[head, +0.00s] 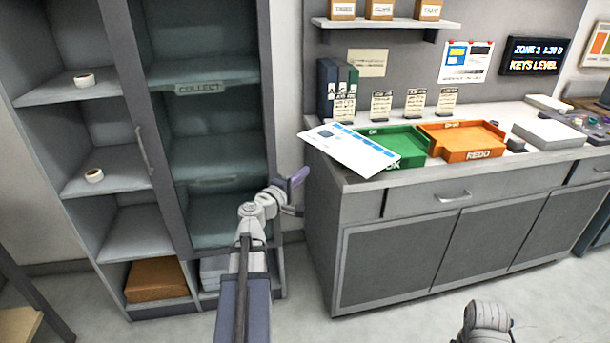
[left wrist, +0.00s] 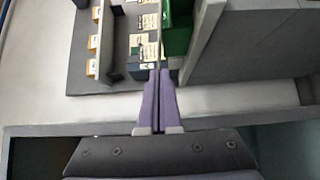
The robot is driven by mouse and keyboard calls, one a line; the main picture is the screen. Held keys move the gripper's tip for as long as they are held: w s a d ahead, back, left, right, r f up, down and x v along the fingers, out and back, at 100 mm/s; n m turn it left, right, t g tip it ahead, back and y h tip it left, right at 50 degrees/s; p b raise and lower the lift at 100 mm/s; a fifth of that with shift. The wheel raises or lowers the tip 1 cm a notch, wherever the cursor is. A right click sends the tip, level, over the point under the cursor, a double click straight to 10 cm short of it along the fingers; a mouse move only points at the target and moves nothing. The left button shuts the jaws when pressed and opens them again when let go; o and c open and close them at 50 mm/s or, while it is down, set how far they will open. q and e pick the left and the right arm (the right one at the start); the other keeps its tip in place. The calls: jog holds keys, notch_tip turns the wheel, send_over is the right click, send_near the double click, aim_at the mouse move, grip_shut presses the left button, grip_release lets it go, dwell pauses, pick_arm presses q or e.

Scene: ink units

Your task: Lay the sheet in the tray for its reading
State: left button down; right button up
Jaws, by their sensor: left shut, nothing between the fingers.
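A white sheet (head: 345,149) with blue printed blocks lies tilted across the left part of the green tray (head: 411,145), marked OK. Its left part sticks out past the tray over the counter's left end. An orange tray (head: 463,140), marked REDO, stands right of the green one. My left gripper (head: 300,176) is shut and empty, below and left of the sheet, off the counter's left end and apart from the sheet. Its purple fingers meet in the left wrist view (left wrist: 158,78). Part of my right arm shows at the bottom right, but its gripper is not visible.
A grey counter (head: 345,185) carries the trays, binders (head: 328,88), several small standing cards (head: 381,104) and a white stack (head: 550,134) at right. A wall shelf (head: 385,23) hangs above. A tall cabinet (head: 180,130) stands left of my gripper. Open floor lies in front.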

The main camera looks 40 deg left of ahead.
aim_at(360, 162)
pick_arm(q)
jog(key=w+d, duration=0.2)
jog(key=w, duration=0.8)
jog(key=w+d, duration=0.2)
jog(key=w, duration=0.1)
jog(key=w+d, duration=0.5)
jog(key=shift+w+d, duration=0.1)
jog(key=shift+w, duration=0.25)
jog(key=shift+s, duration=0.2)
dwell(0.6)
